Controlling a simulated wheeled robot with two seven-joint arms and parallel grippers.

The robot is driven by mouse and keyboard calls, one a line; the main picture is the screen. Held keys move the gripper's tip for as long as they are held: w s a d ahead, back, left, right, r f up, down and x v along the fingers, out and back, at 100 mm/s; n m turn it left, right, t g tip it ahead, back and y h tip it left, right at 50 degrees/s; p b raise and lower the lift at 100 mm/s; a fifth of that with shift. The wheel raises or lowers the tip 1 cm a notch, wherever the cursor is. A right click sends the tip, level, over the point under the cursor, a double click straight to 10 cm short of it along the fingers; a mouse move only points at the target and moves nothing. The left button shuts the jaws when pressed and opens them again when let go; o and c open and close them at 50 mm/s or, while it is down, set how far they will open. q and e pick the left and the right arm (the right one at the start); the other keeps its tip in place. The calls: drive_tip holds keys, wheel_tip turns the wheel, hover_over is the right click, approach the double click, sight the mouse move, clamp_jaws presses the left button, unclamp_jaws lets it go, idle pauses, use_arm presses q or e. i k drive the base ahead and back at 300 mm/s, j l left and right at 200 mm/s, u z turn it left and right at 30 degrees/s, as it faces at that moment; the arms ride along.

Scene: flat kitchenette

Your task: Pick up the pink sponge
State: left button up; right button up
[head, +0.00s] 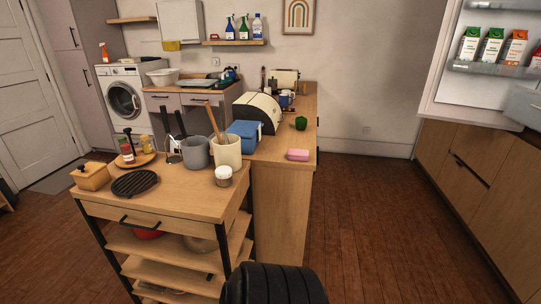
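The pink sponge (298,155) lies flat on the wooden counter (285,172), near its right front corner. It is small and block-shaped, and nothing covers it. A green pepper-like item (301,123) sits behind it, and a blue box-shaped item (244,136) stands to its left. Neither of my grippers shows in the head view. Nothing is touching the sponge from above.
A wooden trolley (185,208) at front left carries utensil pots, a jar and a black trivet. A bread bin (258,112) stands farther back on the counter. Open floor (365,225) lies right of the counter. An open fridge (478,75) is at upper right.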

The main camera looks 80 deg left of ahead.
sight(299, 154)
drive_tip(key=l+u, duration=0.15)
drive_tip(key=u, duration=2.3)
drive_tip(key=j+z, duration=0.1)
drive_tip(key=z, duration=0.85)
drive_tip(key=i+u, duration=0.1)
drive_tip(key=u, duration=1.4)
